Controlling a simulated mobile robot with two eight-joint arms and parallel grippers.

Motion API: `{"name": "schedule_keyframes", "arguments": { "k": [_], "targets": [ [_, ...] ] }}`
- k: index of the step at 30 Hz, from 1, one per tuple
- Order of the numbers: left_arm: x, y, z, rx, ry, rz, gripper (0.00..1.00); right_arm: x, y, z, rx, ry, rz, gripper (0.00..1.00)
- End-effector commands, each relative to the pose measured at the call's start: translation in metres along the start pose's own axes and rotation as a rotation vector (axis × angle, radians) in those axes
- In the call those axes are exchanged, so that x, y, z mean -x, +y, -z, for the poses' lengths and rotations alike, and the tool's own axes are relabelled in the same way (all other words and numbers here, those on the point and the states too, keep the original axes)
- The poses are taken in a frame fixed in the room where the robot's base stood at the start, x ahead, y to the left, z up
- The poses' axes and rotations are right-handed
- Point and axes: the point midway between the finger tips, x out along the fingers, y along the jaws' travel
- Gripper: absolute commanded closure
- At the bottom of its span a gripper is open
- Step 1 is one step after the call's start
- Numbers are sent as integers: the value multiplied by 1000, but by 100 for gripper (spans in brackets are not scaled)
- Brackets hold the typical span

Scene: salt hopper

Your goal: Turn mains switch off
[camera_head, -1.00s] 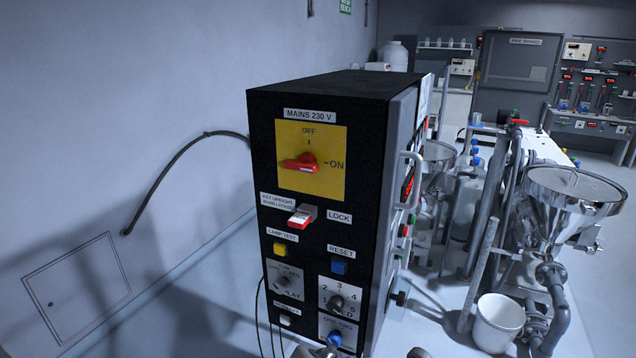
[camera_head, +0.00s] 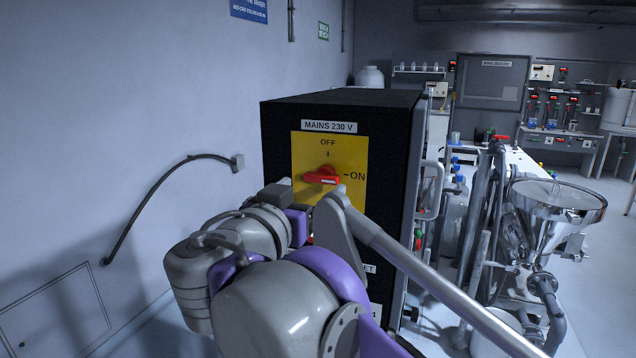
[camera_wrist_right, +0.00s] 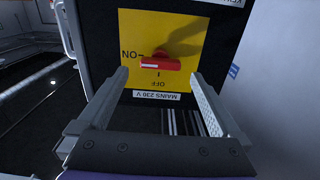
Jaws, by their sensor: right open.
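The mains switch is a red rotary handle (camera_head: 322,176) on a yellow plate (camera_head: 345,150) near the top of a black cabinet. The handle lies about horizontal, in line with the ON mark; OFF is marked above it. My right gripper (camera_head: 312,187) is in front of the plate, just below the handle in the head view. In the right wrist view, which is upside down, the open fingers (camera_wrist_right: 160,76) point at the plate, with the red handle (camera_wrist_right: 157,64) between their lines and nothing held. Contact is not visible. My left gripper is not in view.
My right arm hides most of the lower front of the black cabinet (camera_head: 283,125). A grab handle (camera_head: 431,190) sticks out at its right side. A steel hopper (camera_head: 556,205) and pipes stand to the right. A cable (camera_head: 150,202) runs along the left wall.

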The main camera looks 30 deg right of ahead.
Motion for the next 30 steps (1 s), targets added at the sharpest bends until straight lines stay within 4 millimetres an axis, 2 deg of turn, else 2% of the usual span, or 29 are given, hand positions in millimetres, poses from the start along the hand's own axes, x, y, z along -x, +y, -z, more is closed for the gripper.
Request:
{"name": "schedule_keyframes", "arguments": {
  "k": [3, 9, 20, 30],
  "targets": [
    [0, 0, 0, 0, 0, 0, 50, -21, 1, 0, 1, 0, -5, 0],
    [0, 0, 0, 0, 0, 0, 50, -41, 0, 0, 0, 0, -2, 0],
    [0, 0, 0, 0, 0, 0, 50, -46, 0, -1, 0, -1, 1, 0],
    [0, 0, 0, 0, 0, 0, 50, -46, 0, -1, 0, -1, 0, 61]
  ]
}}
